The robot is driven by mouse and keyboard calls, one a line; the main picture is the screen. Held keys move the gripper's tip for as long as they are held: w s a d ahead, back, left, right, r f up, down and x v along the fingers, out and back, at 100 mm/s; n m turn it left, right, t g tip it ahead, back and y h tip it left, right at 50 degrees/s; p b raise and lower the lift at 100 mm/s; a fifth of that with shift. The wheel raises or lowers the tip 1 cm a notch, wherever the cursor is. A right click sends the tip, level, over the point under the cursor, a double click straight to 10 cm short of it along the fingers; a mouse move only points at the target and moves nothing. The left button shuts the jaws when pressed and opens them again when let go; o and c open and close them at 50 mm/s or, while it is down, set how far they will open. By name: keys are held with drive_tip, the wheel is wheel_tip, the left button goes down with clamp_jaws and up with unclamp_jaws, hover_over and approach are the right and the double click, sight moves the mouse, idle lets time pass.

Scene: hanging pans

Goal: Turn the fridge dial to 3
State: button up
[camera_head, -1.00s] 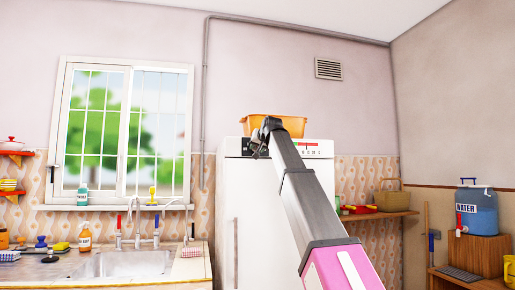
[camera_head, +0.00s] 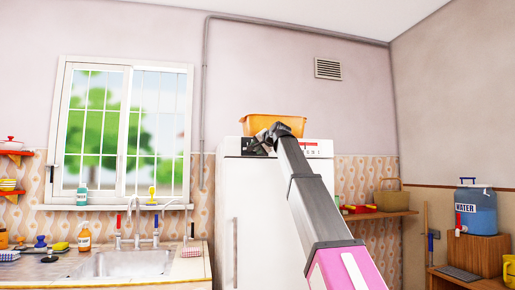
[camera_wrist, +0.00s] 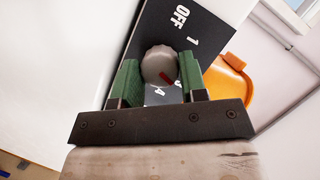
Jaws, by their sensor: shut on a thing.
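The fridge (camera_head: 260,220) is white and stands in the middle of the head view. In the wrist view its dark dial panel (camera_wrist: 150,38) shows white marks "OFF", "1" and "4"; other marks are hidden behind a finger. The round grey dial (camera_wrist: 155,60) has a red mark that points to the lower right of that view, at no number I can read. My gripper (camera_wrist: 159,70) has its two green fingers on either side of the dial and is shut on it. In the head view my gripper (camera_head: 262,139) is at the fridge's top front, and the dial is hidden.
An orange basin (camera_head: 259,123) sits on top of the fridge just behind my gripper; it also shows in the wrist view (camera_wrist: 233,88). A sink counter (camera_head: 130,264) is to the left, and a shelf with a basket (camera_head: 388,198) is to the right.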

drive_tip(key=shift+m+y, duration=0.3)
drive_tip(key=o, duration=0.9)
drive_tip(key=v, duration=1.1)
drive_tip(key=shift+f, duration=0.15)
